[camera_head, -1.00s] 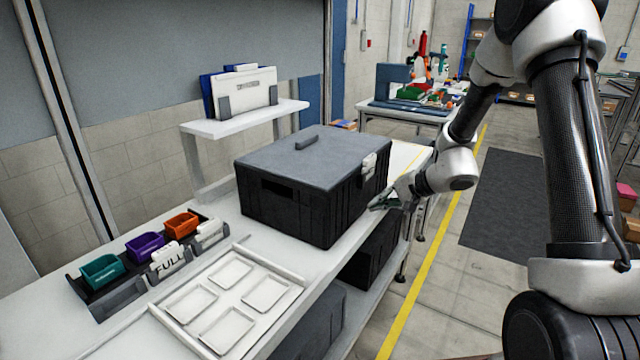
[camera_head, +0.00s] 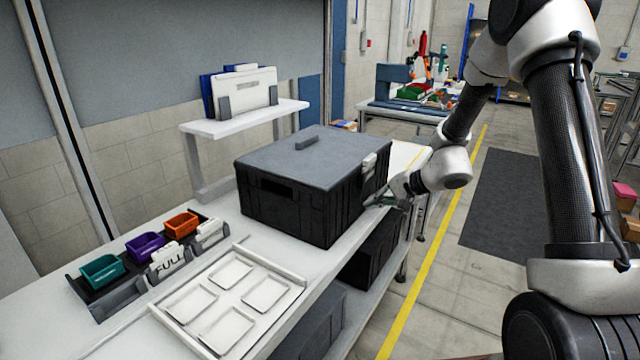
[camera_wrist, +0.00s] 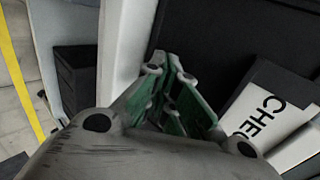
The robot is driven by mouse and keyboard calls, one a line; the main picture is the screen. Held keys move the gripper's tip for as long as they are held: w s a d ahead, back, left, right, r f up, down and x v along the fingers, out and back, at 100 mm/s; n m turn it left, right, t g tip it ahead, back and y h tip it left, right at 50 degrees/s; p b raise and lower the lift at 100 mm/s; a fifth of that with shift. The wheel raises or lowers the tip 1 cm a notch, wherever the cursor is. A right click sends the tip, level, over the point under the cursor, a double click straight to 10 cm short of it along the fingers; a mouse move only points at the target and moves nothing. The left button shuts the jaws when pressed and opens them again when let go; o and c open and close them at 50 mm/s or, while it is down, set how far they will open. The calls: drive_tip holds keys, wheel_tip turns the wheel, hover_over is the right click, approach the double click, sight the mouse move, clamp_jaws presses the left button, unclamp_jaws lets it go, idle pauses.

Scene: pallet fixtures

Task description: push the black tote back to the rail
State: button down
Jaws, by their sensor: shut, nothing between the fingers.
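The black tote (camera_head: 312,187) stands upright on the white bench, with a grey lid and a pale latch on its right side. In the wrist view its dark wall (camera_wrist: 225,50) fills the upper right. My gripper (camera_head: 372,203) is shut and empty at the tote's right side, low near the bench top. Its green fingers (camera_wrist: 172,100) point at the dark wall in the wrist view; I cannot tell whether they touch it. I cannot make out the rail for certain; the tote hides the bench behind it.
A white raised shelf (camera_head: 245,122) with folders stands behind the tote. Left of it are a white tray (camera_head: 195,325) with square recesses and a rack of teal, purple and orange bins (camera_head: 145,246). A card lettered "CHEC" (camera_wrist: 262,105) shows in the wrist view. More dark totes (camera_head: 372,254) sit below.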

sight(364, 174)
drive_tip(key=shift+w+a, duration=1.45)
drive_tip(key=shift+a, duration=0.55)
drive_tip(key=shift+w+a, duration=1.5)
drive_tip(key=shift+a, duration=0.55)
drive_tip(key=shift+w+a, duration=1.45)
drive_tip(key=shift+a, duration=0.55)
drive_tip(key=shift+s+d, duration=0.9)
drive_tip(key=shift+d, duration=0.35)
drive_tip(key=shift+s+d, duration=0.9)
drive_tip(key=shift+d, duration=0.3)
